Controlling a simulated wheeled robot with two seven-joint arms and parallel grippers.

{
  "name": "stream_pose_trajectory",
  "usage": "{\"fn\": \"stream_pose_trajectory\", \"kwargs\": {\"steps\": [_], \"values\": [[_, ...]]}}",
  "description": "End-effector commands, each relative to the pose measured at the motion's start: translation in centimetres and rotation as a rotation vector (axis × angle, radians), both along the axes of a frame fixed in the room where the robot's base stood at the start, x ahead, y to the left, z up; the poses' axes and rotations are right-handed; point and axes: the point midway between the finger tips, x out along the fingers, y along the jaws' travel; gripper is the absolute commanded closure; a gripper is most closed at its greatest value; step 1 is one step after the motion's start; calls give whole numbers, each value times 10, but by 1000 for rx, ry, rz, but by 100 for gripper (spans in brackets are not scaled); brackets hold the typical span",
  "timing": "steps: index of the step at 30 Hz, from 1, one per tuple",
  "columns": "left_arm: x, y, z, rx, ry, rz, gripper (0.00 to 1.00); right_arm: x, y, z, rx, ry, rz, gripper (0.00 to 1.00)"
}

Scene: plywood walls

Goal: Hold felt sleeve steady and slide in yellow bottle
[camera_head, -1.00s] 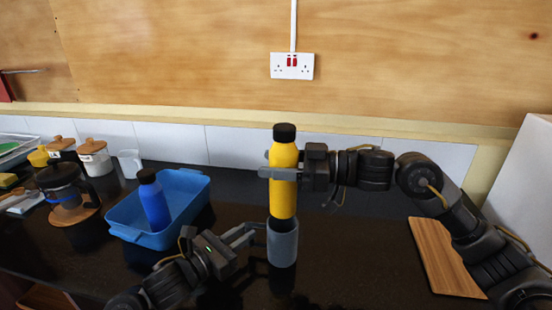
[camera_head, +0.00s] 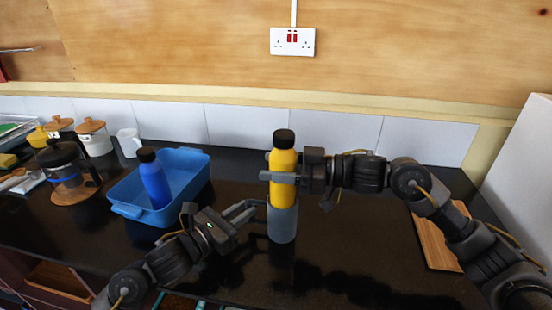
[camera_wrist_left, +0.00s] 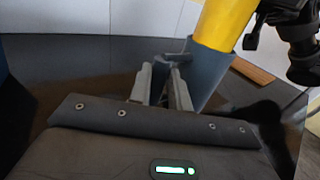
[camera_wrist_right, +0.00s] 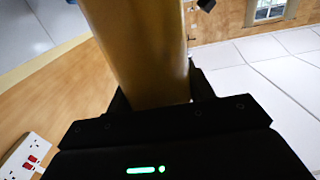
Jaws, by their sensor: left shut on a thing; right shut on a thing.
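The yellow bottle (camera_head: 283,162) with a black cap stands upright, its lower part inside the grey felt sleeve (camera_head: 282,224). The sleeve is upright on the black counter. My right gripper (camera_head: 276,177) is shut on the yellow bottle above the sleeve's rim; the bottle fills the right wrist view (camera_wrist_right: 140,50). My left gripper (camera_head: 258,206) is shut on the sleeve near its rim, from the left. In the left wrist view the bottle (camera_wrist_left: 225,22) goes down into the sleeve (camera_wrist_left: 208,70). The bottle's base is hidden inside the sleeve.
A blue tray (camera_head: 128,212) with a blue bottle (camera_head: 154,182) in it stands left of the sleeve. A French press (camera_head: 66,170), jars and a white mug (camera_head: 130,143) are farther left. A wooden board (camera_head: 436,240) lies at the right, partly behind my right arm.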

Motion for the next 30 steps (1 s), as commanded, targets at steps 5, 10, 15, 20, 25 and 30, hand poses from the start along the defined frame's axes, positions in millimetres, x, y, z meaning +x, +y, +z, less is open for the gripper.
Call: {"fn": "stream_pose_trajectory", "kwargs": {"steps": [5,10,15,20,25,30], "values": [[0,0,0,0,0,0,100,0,0,-10,3,0,0,82],[0,0,0,0,0,0,100,0,0,-21,3,1,-1,82],[0,0,0,0,0,0,100,0,0,-32,3,1,-1,82],[0,0,0,0,0,0,100,0,0,-42,3,0,-1,82],[0,0,0,0,0,0,100,0,0,-53,3,0,-1,82],[0,0,0,0,0,0,100,0,0,-62,3,0,0,82]]}}
